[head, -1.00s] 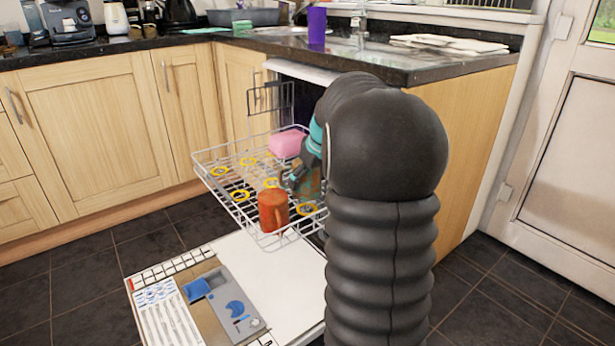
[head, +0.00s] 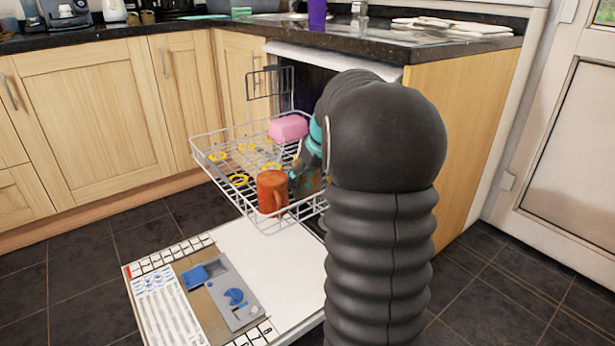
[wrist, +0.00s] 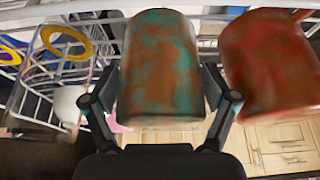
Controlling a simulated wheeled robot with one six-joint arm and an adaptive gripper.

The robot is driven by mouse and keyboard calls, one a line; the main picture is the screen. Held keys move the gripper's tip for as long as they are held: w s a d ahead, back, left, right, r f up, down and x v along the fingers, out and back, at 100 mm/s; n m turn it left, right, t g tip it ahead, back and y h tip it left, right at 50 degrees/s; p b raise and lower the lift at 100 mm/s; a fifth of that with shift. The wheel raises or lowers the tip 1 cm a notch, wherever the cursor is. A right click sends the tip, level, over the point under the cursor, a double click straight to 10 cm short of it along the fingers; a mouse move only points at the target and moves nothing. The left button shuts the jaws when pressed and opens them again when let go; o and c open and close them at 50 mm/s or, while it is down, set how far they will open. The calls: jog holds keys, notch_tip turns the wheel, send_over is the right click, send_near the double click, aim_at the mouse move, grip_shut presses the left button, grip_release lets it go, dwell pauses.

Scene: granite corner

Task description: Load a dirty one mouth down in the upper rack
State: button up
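A teal mug with brown stains (wrist: 162,65) sits between the two fingers of my gripper (wrist: 161,88) in the wrist view, with the fingers against its sides. In the head view this mug (head: 309,181) is partly hidden by my arm, at the near right of the pulled-out upper rack (head: 232,198). I cannot tell whether it rests on the wires. An orange-red mug (head: 271,192) stands in the rack just left of it, apparently mouth down. It also shows, stained, in the wrist view (wrist: 268,60).
A pink block-like item (head: 288,128) lies at the back of the rack. Yellow rings (head: 238,180) mark spots on the rack's free left part. The open dishwasher door (head: 270,262) lies below. The worktop (head: 440,48) overhangs behind my arm.

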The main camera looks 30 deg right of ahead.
jog(key=shift+o, duration=0.2)
jog(key=v, duration=1.2)
dwell(0.8)
jog(key=s+f+m, duration=0.2)
jog(key=f, duration=0.1)
jog(key=s+f+m+g, duration=0.1)
jog(key=shift+a+f+m, duration=0.3)
jog(key=shift+a+m, duration=0.05)
jog(key=shift+m, duration=0.05)
jog(key=s+a+r+n+t+p, duration=0.1)
jog(key=s+a+p, duration=0.2)
jog(key=s+a, duration=0.7)
jog(key=s+a+r+n+p, duration=0.1)
jog(key=s+a+p, duration=0.3)
jog(key=s+a, duration=0.7)
jog(key=a+r, duration=0.1)
jog(key=a, duration=0.3)
jog(key=shift+a+r+n+t, duration=0.2)
jog(key=shift+n+t, duration=0.2)
